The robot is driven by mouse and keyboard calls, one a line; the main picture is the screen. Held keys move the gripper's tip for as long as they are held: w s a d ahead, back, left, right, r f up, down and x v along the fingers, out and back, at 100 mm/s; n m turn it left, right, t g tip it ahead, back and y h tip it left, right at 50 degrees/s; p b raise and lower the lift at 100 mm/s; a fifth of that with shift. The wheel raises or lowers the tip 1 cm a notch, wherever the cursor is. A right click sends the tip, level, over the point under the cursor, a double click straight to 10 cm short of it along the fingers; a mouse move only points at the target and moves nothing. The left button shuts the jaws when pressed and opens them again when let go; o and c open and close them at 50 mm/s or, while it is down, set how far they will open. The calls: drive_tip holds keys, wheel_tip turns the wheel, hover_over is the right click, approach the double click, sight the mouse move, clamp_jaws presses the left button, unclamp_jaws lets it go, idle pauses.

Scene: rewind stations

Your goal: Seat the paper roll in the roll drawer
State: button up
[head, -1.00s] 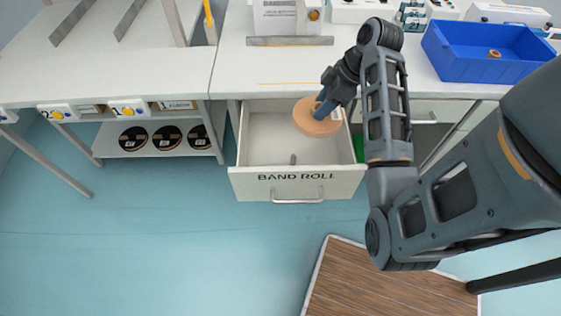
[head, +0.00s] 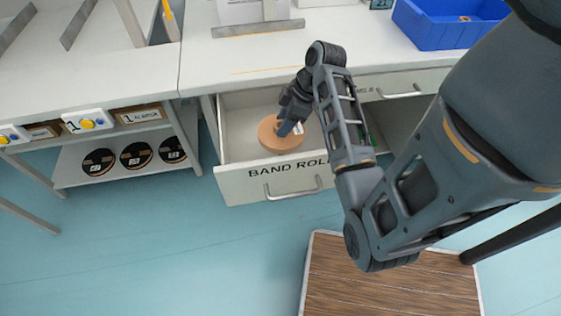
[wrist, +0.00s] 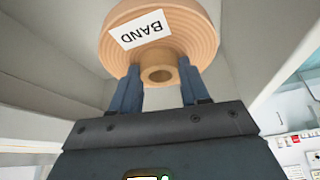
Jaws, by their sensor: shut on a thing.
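The paper roll (head: 277,138) is a flat tan disc with a raised hub. It is at or inside the open roll drawer (head: 240,186), whose front reads "BAND ROLL". My gripper (head: 288,129) is shut on the roll's hub, above the drawer's opening. In the wrist view the roll (wrist: 203,40) carries a white "BAND" label, and my gripper's blue fingers (wrist: 160,88) stand on both sides of the hub. Pale drawer walls surround the roll there. The peg is hidden, and I cannot tell whether the roll touches it or the floor.
The bench top (head: 215,65) is above and behind the drawer. A blue bin (head: 430,28) stands on it at the right. A shelf (head: 115,172) with several black rolls is at the left. A wooden platform (head: 390,285) lies on the floor in front.

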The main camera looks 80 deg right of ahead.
sight(296, 130)
wheel_tip(296, 130, down, 10)
drive_tip(key=shift+f, duration=0.25)
idle(0.3)
drive_tip(key=shift+f+b, duration=0.1)
drive_tip(key=shift+b, duration=0.2)
drive_tip(key=o, duration=1.3)
drive_tip(key=p+v, duration=0.1)
drive_tip(key=v, duration=1.1)
drive_tip(key=shift+w, duration=0.1)
